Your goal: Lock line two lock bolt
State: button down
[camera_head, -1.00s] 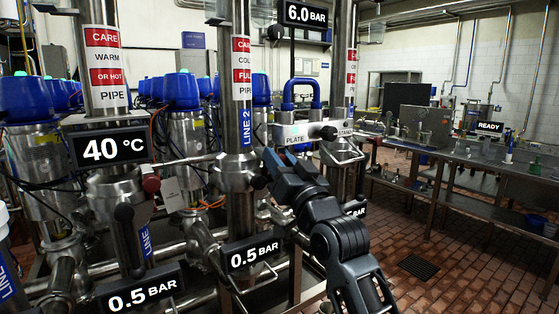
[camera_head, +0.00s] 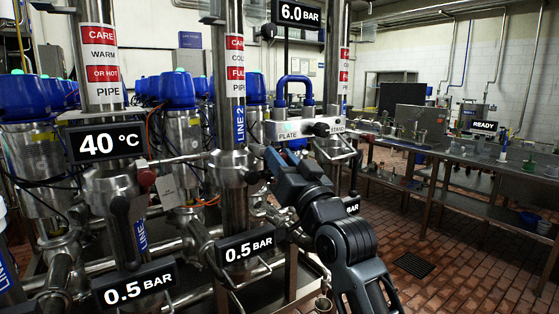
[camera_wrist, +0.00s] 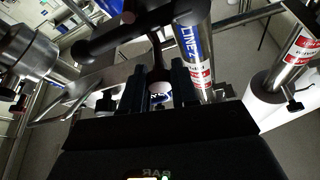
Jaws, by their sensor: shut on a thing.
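The line two pipe (camera_head: 238,130), with its blue LINE 2 label, stands upright left of my gripper. A steel valve body (camera_head: 232,168) sits around it, with a dark knob (camera_head: 253,177) on its right side, probably the lock bolt. My gripper (camera_head: 270,158) is just right of this body. In the wrist view my two dark fingers (camera_wrist: 159,88) are close around a small dark stem-like part (camera_wrist: 157,52) beside the blue LINE label (camera_wrist: 187,40). The grip itself is partly hidden, and I cannot tell how far the bolt is turned or pushed in.
A plate-marked block (camera_head: 290,131) with blue hoses is just above right of my gripper. A 0.5 BAR display (camera_head: 245,248) is below, and a 40 °C display (camera_head: 105,142) is left. A steel bench (camera_head: 480,155) stands at the right; the brick floor before it is open.

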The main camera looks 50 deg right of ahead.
jog(key=c, duration=0.9)
grip_release()
jog(key=shift+s, duration=0.1)
jog(key=shift+o, duration=0.2)
jog(key=b+v, duration=0.2)
jog(key=v, duration=0.5)
jog(key=shift+s+a+b, duration=0.2)
jog(key=shift+s+b, duration=0.15)
jog(key=shift+f, duration=0.15)
jog(key=s+a+f+n+g+y, duration=0.1)
jog(key=s+a+f+y, duration=0.1)
jog(key=s+a+f, duration=0.55)
jog(key=s+a+f+n+g+y, duration=0.15)
jog(key=a+f, duration=0.35)
jog(key=f, duration=0.5)
jog(key=s+a+f+n+g+y, duration=0.1)
jog(key=s+a+f, duration=0.1)
jog(key=s, duration=0.5)
jog(key=s+a+f+n+g+y, duration=0.1)
jog(key=s+a+f+n+y, duration=0.1)
jog(key=s, duration=0.5)
jog(key=s+a+f+n+g+y, duration=0.1)
jog(key=s+a+f, duration=0.2)
jog(key=s, duration=0.4)
jog(key=shift+a+g, duration=0.3)
jog(key=shift+g, duration=0.05)
